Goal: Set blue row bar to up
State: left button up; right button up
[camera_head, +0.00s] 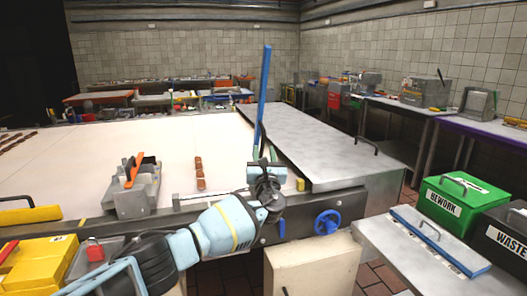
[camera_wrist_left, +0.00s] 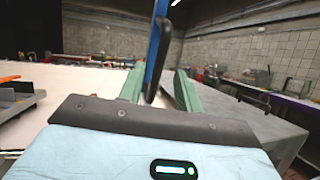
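The blue row bar (camera_head: 262,95) stands up, nearly vertical, at the right end of the cream table, beside the grey metal cover. In the left wrist view the blue bar (camera_wrist_left: 154,45) rises with a dark handle (camera_wrist_left: 158,62) on it. My left gripper (camera_head: 264,153) is at the lower part of the bar. Its green fingers are apart, and in the left wrist view the bar and handle show between the fingertips (camera_wrist_left: 160,85). I cannot tell whether either finger touches the handle. The bar's lower end is hidden behind my gripper. My right gripper is not in view.
The grey cover (camera_head: 318,145) lies right of the bar. A grey fixture with an orange handle (camera_head: 134,185) and several brown pieces (camera_head: 199,172) are on the cream surface (camera_head: 100,165). A blue handwheel (camera_head: 327,222) is on the front. Green (camera_head: 462,205) and black bins stand right.

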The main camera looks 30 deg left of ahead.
pick_arm(q)
jog(key=v, duration=0.6)
jog(key=shift+s+p, duration=0.15)
jog(key=shift+p, duration=0.25)
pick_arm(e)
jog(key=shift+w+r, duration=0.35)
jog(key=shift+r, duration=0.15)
pick_arm(q)
jog(key=shift+d+f, duration=0.1)
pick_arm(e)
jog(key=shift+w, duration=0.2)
